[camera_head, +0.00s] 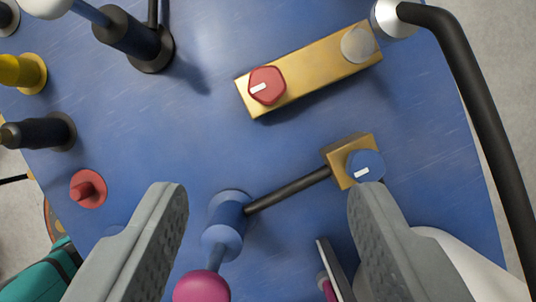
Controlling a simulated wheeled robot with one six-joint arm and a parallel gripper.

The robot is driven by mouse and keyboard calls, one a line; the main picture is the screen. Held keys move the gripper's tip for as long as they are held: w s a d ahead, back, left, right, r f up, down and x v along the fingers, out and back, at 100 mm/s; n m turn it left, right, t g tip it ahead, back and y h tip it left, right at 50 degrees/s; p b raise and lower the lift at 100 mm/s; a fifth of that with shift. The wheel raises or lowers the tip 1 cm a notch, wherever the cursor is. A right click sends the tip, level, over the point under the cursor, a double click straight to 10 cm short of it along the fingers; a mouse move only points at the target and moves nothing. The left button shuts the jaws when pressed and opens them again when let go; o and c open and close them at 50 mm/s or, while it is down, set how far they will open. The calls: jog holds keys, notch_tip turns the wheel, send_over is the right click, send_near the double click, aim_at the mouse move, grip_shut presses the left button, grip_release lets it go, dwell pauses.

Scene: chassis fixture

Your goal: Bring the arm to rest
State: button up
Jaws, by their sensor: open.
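My gripper (268,225) shows at the bottom of the view, with its two grey fingers spread wide apart. It is open, and nothing is held between the fingers. The blue panel (215,125) lies beyond the fingertips. A blue cylinder (229,212) with a dark rod (288,190) shows in the gap between the fingers. The right fingertip overlaps the edge of a blue knob (365,166) in the picture; I cannot tell whether they touch.
A gold bar (318,68) carries a red knob (267,87). A black handle (478,110) curves along the right edge. Black posts (128,38), a yellow knob (22,73) and a red button (88,188) stand at left. A magenta ball (202,287) sits low between the fingers.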

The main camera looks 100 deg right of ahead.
jog(key=s+d+m+t+h, duration=0.4)
jog(key=s+d+m+t, duration=1.1)
jog(key=s+d, duration=0.7)
jog(key=shift+s+f+m+t+h, duration=0.15)
jog(key=shift+f+m+t+h, duration=0.25)
jog(key=shift+t, duration=0.4)
